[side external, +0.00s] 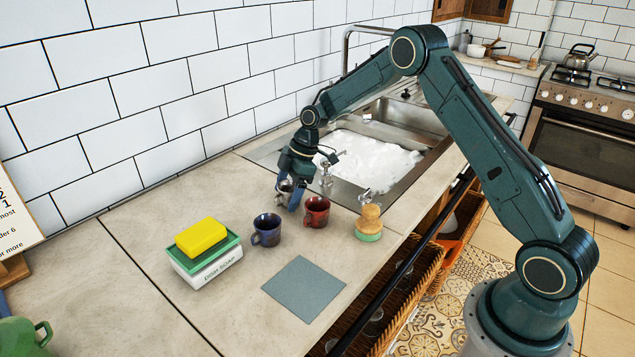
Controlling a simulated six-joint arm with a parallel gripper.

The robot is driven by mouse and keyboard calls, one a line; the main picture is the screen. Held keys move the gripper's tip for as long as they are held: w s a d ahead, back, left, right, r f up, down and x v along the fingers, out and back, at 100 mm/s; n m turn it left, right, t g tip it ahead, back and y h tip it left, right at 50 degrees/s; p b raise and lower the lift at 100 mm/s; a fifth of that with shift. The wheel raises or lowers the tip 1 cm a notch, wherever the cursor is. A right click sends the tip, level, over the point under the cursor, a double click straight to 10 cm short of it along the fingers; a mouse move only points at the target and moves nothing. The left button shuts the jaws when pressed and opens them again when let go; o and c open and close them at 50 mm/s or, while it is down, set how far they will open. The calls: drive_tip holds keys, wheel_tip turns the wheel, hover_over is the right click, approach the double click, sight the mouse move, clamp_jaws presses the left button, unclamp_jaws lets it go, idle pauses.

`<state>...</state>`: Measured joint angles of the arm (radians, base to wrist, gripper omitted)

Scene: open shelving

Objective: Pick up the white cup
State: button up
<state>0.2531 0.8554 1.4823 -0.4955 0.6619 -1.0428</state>
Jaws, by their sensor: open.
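A small pale grey-white cup (283,187) stands on the counter behind the blue and red cups, mostly hidden by my gripper. My gripper (289,195) is open and points down at this cup, with a finger in front of its right side. I cannot tell whether the fingers touch the cup. A dark blue cup (267,231) stands upright in front of it, to the left. A dark red cup (316,211) stands upright to the right, close to my gripper.
A soap box (207,268) with a yellow sponge (201,237) stands at the left. A grey-blue square mat (304,288) lies bare at the front. A wooden-topped brush (369,220) stands near the front edge. The foamy sink (434,150) lies to the right, with a faucet behind.

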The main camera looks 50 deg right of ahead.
drive_tip(key=shift+c, duration=0.3)
drive_tip(key=c, duration=1.1)
drive_tip(key=shift+o, duration=0.2)
drive_tip(key=shift+r, duration=0.1)
wheel_tip(320, 180, up, 20)
